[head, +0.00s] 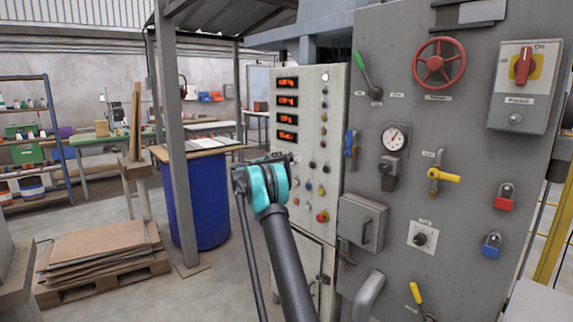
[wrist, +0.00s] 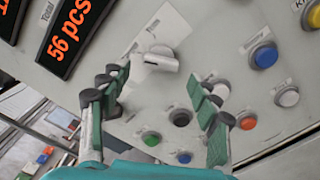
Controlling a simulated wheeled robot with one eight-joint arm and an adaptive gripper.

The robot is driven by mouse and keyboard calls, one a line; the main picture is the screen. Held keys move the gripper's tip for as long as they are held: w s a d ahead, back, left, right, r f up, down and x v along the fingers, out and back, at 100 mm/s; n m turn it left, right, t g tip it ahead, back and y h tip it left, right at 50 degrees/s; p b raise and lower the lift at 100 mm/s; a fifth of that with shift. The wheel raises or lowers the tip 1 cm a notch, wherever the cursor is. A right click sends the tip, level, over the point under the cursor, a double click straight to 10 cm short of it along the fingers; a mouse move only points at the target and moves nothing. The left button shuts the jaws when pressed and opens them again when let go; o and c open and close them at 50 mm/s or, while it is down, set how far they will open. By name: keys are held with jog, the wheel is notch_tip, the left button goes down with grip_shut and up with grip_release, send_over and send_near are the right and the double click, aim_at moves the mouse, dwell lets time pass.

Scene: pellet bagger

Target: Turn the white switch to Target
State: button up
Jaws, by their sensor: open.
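The white switch (wrist: 160,58) sits on a pale plate on the light grey control panel in the wrist view. Its handle points to the right in that view, and the small markings around it are too blurred to read. My gripper (wrist: 163,92) is open, with one green-padded finger at the left and one at the right. The switch appears ahead of the gap between the fingers, with nothing held. In the head view my gripper (head: 266,162) is in front of the left part of the panel (head: 333,110), and the switch cannot be made out there.
Another white knob (wrist: 221,88) shows partly behind the right finger. Coloured buttons surround the area, including blue (wrist: 265,56), orange (wrist: 247,122) and green (wrist: 151,138). A red display (wrist: 64,42) is at upper left. A grey cabinet (head: 462,150) with valves stands right of the panel.

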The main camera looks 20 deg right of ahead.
jog(key=v, duration=0.9)
jog(key=shift+a, duration=0.1)
